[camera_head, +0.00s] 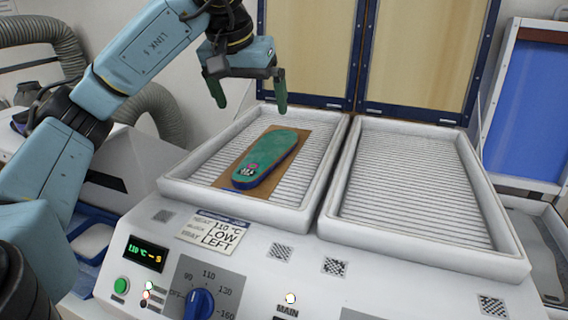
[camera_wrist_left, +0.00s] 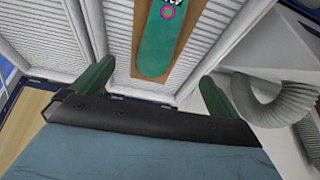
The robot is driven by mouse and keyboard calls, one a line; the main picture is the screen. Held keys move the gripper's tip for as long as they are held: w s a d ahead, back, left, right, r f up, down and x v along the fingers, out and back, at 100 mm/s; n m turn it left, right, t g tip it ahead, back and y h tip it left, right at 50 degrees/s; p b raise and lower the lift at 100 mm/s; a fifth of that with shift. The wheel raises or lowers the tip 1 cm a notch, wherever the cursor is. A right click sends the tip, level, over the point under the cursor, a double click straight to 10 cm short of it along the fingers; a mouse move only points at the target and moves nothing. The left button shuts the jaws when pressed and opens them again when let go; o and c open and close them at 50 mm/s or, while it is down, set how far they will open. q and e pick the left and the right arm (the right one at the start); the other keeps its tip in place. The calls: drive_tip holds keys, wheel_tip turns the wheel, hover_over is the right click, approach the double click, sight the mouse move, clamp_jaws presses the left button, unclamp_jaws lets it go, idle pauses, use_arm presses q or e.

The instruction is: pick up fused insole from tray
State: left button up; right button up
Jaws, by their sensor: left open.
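The fused insole (camera_head: 268,156) is green on top with a blue edge and a small printed mark near its front end. It lies flat on a brown board (camera_head: 229,175) in the left ribbed tray (camera_head: 181,186). My left gripper (camera_head: 248,100) is open and empty, above the back end of that tray, apart from the insole. In the left wrist view, the insole (camera_wrist_left: 163,40) shows at the top, beyond and between the open green fingers (camera_wrist_left: 155,85). My right gripper is not in view.
An empty ribbed tray (camera_head: 415,190) sits to the right. Raised wooden panels (camera_head: 420,50) with blue frames stand behind the trays. A control panel with a blue knob (camera_head: 199,303) is in front. A grey hose (camera_head: 160,115) is at the left.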

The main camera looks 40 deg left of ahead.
use_arm(q)
drive_tip(key=b, duration=0.1)
approach(267, 151)
drive_tip(key=shift+x, duration=3.9)
drive_tip(key=shift+f, duration=0.1)
drive_tip(key=c, duration=1)
drive_tip(key=shift+c, duration=0.2)
